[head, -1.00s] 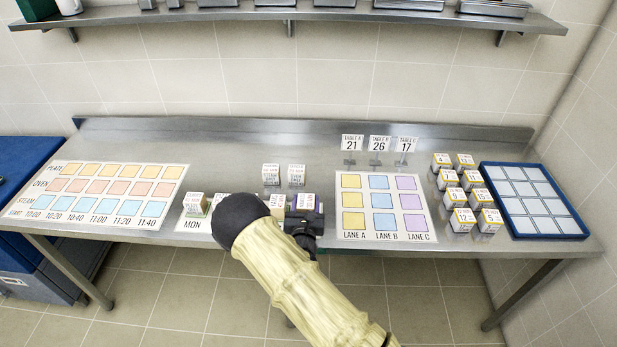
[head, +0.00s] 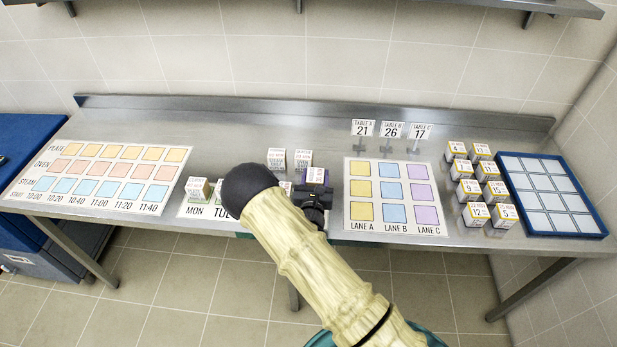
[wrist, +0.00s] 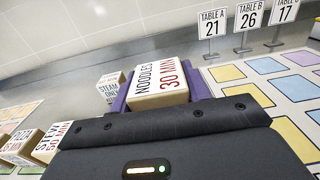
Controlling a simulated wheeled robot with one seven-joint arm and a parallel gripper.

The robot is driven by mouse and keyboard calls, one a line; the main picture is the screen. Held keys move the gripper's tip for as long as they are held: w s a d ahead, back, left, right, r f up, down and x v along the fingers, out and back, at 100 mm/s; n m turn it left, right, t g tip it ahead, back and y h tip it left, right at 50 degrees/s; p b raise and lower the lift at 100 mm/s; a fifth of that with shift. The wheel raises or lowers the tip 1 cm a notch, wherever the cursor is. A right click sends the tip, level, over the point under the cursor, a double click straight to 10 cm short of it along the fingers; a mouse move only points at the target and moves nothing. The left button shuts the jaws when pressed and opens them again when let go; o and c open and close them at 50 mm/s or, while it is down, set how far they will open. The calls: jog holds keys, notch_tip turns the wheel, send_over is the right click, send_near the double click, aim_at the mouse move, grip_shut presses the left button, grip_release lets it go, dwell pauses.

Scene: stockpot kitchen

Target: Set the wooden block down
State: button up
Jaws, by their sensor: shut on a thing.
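The wooden block (head: 315,176) is a pale cube labelled "NOODLES 30 MIN". In the wrist view the same block (wrist: 160,85) sits between my gripper's purple fingers. My gripper (head: 314,181) is shut on it, left of the lane board. Whether the block's underside touches the steel table (head: 240,140) is hidden. My arm covers part of the day-labelled card (head: 188,211), where "MON" and part of "TUE" show.
Two blocks (head: 276,160) (head: 302,160) stand close behind and left of the held one. Another block (head: 198,190) stands above "MON". The lane board (head: 349,200) is at right, with table signs (head: 391,130) behind it. Several numbered blocks (head: 469,188) and a blue tray (head: 510,205) lie farther right.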

jog(key=shift+d+f+b, duration=0.1)
jog(key=shift+f+b, duration=0.2)
jog(key=shift+f, duration=0.3)
jog(key=shift+s+a+f+b, duration=0.1)
jog(key=shift+a+f+b, duration=0.1)
jog(key=shift+f+b, duration=0.4)
jog(key=shift+a+f+b, duration=0.2)
jog(key=shift+f+b, duration=0.25)
jog(key=shift+f, duration=0.1)
jog(key=f, duration=0.1)
jog(key=b, duration=0.1)
jog(key=f+b, duration=0.1)
jog(key=shift+w+f, duration=0.25)
jog(key=shift+f, duration=0.1)
jog(key=shift+a+f, duration=0.1)
jog(key=shift+a, duration=0.05)
jog(key=shift+s+a, duration=0.1)
jog(key=shift+a, duration=0.05)
jog(key=shift+s, duration=0.1)
jog(key=shift+d, duration=0.5)
jog(key=shift+a+f, duration=0.15)
jog(key=shift+a, duration=0.05)
